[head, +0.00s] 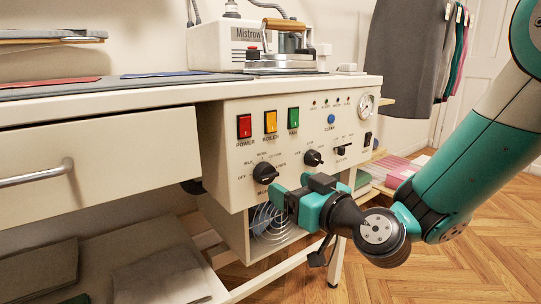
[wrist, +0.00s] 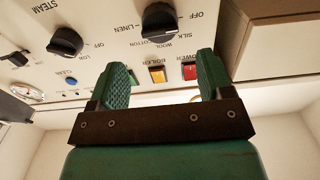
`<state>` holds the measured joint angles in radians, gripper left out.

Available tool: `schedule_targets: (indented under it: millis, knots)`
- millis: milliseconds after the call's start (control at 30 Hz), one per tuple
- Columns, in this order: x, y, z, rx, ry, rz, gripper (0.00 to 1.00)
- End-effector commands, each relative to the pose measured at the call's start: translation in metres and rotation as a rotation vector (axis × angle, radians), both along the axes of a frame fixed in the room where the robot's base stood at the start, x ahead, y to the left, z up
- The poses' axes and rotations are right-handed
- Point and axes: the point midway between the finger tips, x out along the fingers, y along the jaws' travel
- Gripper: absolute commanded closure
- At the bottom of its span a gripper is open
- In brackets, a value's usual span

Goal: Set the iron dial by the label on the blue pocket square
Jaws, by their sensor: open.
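The iron dial is a black knob (head: 265,172) on the cream front panel, ringed by fabric words such as silk and wool. In the wrist view the dial (wrist: 158,22) lies beyond my fingertips, with off, silk, wool, cotton and linen around it. I cannot tell its setting. My gripper (head: 284,194) is just below and right of the dial, apart from it. In the wrist view its green fingers (wrist: 162,76) are spread and empty. The blue pocket square (head: 165,74) lies flat on the tabletop; no label on it is readable.
A second black knob (head: 313,158) sits right of the dial. Red (head: 244,126), yellow (head: 270,121) and green (head: 293,118) switches are above. A red cloth (head: 50,82) lies on the tabletop. The iron (head: 285,55) stands at the back. A drawer handle (head: 36,174) juts out left.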

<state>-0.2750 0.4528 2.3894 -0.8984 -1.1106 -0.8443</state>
Motion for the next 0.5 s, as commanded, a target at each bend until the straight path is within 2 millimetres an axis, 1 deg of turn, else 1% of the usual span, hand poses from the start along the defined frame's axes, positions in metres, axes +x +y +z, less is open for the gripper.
schedule_targets:
  millis: [33,200,333,500]
  knots:
    - [0.008,0.006,0.007,-0.002,0.004,0.002,0.27]
    - [0.029,0.022,0.007,-0.002,0.004,0.002,0.27]
    - [0.042,0.032,0.007,0.0,0.001,0.002,0.27]
    - [0.054,0.04,0.004,-0.001,0.001,0.001,0.27]
